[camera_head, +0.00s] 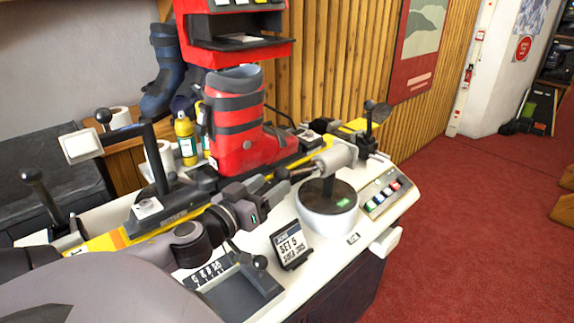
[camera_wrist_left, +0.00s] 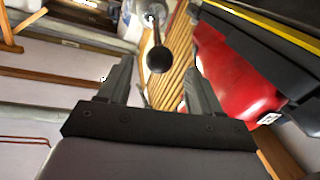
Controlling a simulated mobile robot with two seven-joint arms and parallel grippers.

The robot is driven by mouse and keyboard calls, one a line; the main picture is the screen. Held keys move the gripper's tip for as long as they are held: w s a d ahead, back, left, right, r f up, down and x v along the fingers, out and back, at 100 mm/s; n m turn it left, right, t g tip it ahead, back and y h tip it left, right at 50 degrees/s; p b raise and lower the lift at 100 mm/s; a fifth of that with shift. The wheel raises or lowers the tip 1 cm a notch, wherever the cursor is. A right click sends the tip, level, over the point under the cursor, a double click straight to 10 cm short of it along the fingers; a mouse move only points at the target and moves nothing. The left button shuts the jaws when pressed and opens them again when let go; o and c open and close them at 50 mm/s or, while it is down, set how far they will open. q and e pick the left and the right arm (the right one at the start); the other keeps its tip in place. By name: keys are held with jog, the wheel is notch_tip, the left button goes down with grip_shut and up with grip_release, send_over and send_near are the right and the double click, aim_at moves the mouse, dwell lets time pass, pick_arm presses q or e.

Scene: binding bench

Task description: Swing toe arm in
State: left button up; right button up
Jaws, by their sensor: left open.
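The toe arm appears to be the pale grey cylinder (camera_head: 336,158) on a dark post above a round white base (camera_head: 328,212). A short rod with a dark ball knob (camera_head: 283,174) points from it toward my left gripper. My left gripper (camera_head: 278,184) is open at the knob's near side. In the left wrist view the black knob (camera_wrist_left: 160,60) shows ahead, between the lines of the open fingers (camera_wrist_left: 158,76); I cannot tell whether they touch it. A red ski boot (camera_head: 238,120) stands upright behind the gripper. My right gripper is not in view.
A yellow-edged rail (camera_head: 105,241) runs along the white bench under the boot. A small sign (camera_head: 289,243) and a black lever unit (camera_head: 232,285) stand at the front. Levers (camera_head: 369,112) stand at the bench's right end. Coloured buttons (camera_head: 385,196) sit at its right edge.

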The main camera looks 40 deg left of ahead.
aim_at(281, 178)
pick_arm(q)
jog(key=shift+w, duration=0.75)
jog(key=shift+w+a+p, duration=0.2)
jog(key=shift+w+p, duration=0.05)
jog(key=shift+w, duration=1.15)
jog(key=shift+w+a+p, duration=0.15)
jog(key=shift+w+p, duration=0.1)
jog(key=shift+w, duration=1.15)
grip_shut()
